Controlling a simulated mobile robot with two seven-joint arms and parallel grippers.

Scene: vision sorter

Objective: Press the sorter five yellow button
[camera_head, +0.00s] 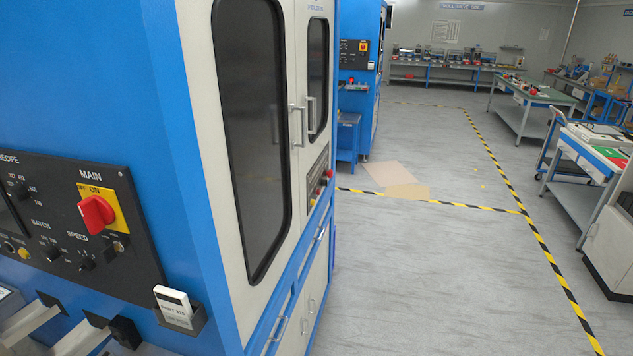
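A blue and white machine (165,110) fills the left side, close to me. Its black control panel (150,265) carries a large red rotary switch (96,214) on a yellow plate marked MAIN. A small yellow button (24,253) sits low on the panel near the left picture edge, left of small black knobs marked BATCH and SPEED. I cannot read a machine number. Neither gripper is in view.
A card holder (180,312) juts out below the panel. Grey bars with black ends (75,335) stick out at bottom left. Another blue machine (362,65) stands beyond. Grey floor (430,270) with striped tape is clear on the right; workbenches (535,97) stand farther off.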

